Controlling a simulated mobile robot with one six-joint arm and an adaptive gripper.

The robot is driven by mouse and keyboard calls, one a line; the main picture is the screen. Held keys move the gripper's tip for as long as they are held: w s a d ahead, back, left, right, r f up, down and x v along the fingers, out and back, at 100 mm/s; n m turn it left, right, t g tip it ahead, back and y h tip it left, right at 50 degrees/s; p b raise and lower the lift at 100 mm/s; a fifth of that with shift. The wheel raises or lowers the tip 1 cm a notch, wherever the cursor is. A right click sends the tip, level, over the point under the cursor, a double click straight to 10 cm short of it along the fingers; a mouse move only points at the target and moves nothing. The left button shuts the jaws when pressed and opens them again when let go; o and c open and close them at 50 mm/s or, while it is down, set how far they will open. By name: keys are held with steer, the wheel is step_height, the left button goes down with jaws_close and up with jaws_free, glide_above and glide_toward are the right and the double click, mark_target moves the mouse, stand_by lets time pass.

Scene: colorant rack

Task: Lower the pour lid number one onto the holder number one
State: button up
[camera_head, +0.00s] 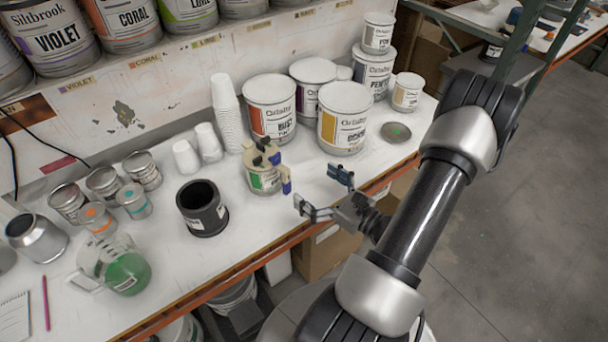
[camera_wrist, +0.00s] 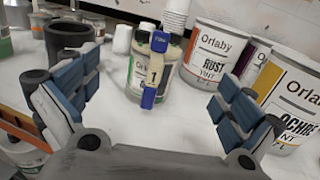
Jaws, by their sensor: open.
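A cream and blue pour lid (camera_head: 264,155) with dark knobs sits on top of a small can with a green label (camera_head: 265,182). In the wrist view the pour lid (camera_wrist: 153,68) carries a tag reading 1 and a blue tab hanging down the can's front. My gripper (camera_head: 320,189) is open and empty, to the right of the can and apart from the lid. In the wrist view the lid and can show between its two blue-padded fingers. I cannot tell which thing is the holder number one; no holder label is readable.
Large Orlaby cans (camera_head: 344,120) stand behind, close to the lid. Stacked white cups (camera_head: 226,115) are at the back. A black cup (camera_head: 203,210), small tins (camera_head: 103,181) and a green-filled beaker (camera_head: 126,271) stand left. The bench edge (camera_head: 225,279) runs along the front.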

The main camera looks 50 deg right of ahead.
mark_target(265, 151)
steer(key=w+b, duration=0.1)
steer(key=w, duration=1.6)
steer(key=shift+w+a, duration=0.1)
steer(key=shift+w, duration=0.1)
steer(key=c, duration=0.8)
steer(key=shift+c, duration=0.2)
steer(key=shift+r, duration=0.25)
steer(key=shift+r, duration=0.3)
step_height(265, 151, up, 5)
steer(key=shift+r+p, duration=0.1)
steer(key=shift+p, duration=0.2)
step_height(265, 151, up, 6)
steer(key=p, duration=0.5)
steer(key=shift+r+p, duration=0.15)
steer(key=shift+p, duration=0.2)
